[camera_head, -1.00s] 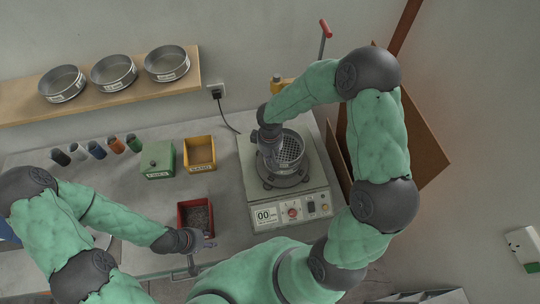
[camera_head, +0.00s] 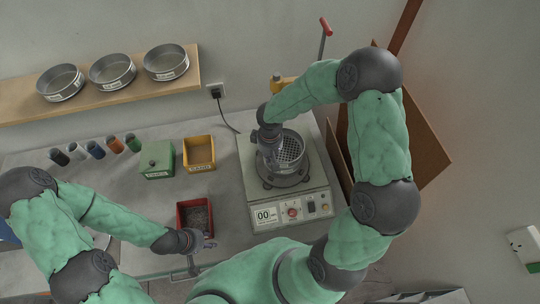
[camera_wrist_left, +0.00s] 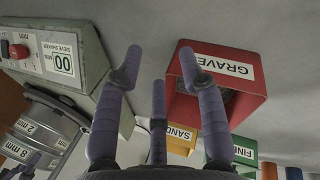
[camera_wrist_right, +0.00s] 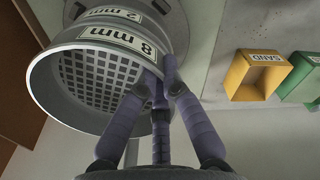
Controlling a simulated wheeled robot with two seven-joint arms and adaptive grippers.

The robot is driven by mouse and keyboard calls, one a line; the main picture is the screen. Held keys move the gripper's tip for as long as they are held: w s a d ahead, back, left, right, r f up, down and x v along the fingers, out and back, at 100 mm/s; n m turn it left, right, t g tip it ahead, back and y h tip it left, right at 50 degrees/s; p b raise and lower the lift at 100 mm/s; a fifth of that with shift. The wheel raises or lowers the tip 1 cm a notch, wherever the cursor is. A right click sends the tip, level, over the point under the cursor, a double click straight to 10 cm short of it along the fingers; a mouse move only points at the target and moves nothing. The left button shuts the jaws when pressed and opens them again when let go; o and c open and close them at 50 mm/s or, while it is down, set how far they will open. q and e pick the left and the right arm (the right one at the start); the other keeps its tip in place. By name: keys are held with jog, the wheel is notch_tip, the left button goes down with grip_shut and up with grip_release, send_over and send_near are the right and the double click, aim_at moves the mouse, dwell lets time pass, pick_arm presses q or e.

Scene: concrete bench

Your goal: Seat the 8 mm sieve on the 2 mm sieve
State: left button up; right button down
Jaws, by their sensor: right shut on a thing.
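The 8 mm sieve (camera_wrist_right: 62,75), a grey metal ring with a square-holed mesh, is directly over the 2 mm sieve (camera_wrist_right: 112,13) in the right wrist view. Both labels also show in the left wrist view, on the 8 mm sieve (camera_wrist_left: 18,150) and the 2 mm sieve (camera_wrist_left: 30,127). They look close together; I cannot tell if the rims are fully seated. The stack is on the sieve shaker (camera_head: 246,196). My right gripper (camera_wrist_right: 158,82) is shut on the 8 mm sieve's wall. My left gripper (camera_wrist_left: 160,65) is open and empty, near the red gravel bin (camera_wrist_left: 222,85).
A yellow sand bin (camera_head: 199,153) and green fines bin (camera_head: 157,160) stand left of the shaker. Several small coloured containers (camera_head: 95,150) line the bench further left. Three more sieves (camera_head: 112,72) sit on the wooden shelf (camera_head: 130,97). A brown board (camera_head: 425,155) leans at the right.

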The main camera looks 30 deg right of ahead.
jog(key=shift+f+b, duration=0.4)
jog(key=shift+b, duration=0.05)
dwell(0.3)
jog(key=c, duration=1.3)
grip_release()
notch_tip(320, 180, up, 12)
